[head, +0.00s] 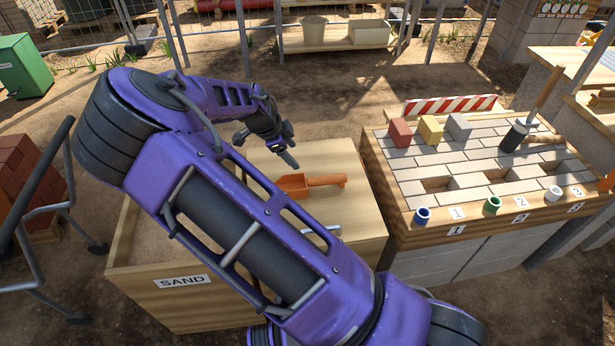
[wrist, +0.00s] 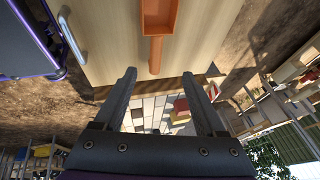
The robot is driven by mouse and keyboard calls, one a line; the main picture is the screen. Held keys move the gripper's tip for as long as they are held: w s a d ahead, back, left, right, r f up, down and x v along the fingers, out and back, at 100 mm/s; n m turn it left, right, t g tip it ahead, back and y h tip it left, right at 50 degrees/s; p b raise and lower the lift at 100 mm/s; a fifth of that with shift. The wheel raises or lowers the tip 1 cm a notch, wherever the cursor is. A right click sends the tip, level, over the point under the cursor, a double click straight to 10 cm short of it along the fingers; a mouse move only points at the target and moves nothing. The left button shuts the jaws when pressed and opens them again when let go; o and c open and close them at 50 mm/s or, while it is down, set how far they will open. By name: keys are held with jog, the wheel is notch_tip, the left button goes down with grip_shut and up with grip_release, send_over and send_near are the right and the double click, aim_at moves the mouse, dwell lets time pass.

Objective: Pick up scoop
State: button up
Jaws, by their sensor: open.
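An orange scoop (head: 308,184) lies on the wooden top of the box marked SAND (head: 352,215). Its handle points right in the head view. In the wrist view the scoop (wrist: 158,20) is at the top, with its handle (wrist: 156,57) pointing down toward the gap between my fingers. My gripper (wrist: 159,78) is open and empty, with its two fingers apart. In the head view my gripper (head: 284,148) is behind and a little left of the scoop, apparently above the wooden top. It looks apart from the scoop. My arm covers part of the box.
To the right stands a tiled bench (head: 460,165) with red, yellow and grey blocks, a mallet (head: 514,135) and coloured rings along its front. A striped barrier (head: 450,105) is behind it. A metal railing (head: 45,185) stands at left. Wood around the scoop is clear.

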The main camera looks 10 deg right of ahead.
aim_at(315, 179)
jog(key=x, duration=0.6)
jog(key=b+x, duration=0.1)
jog(key=x, duration=0.5)
jog(key=s+x, duration=0.1)
jog(key=x, duration=0.5)
jog(key=shift+w+d+f+b, duration=0.1)
jog(key=shift+d+f+b, duration=0.05)
jog(key=shift+b, duration=0.25)
grip_shut()
dwell(0.5)
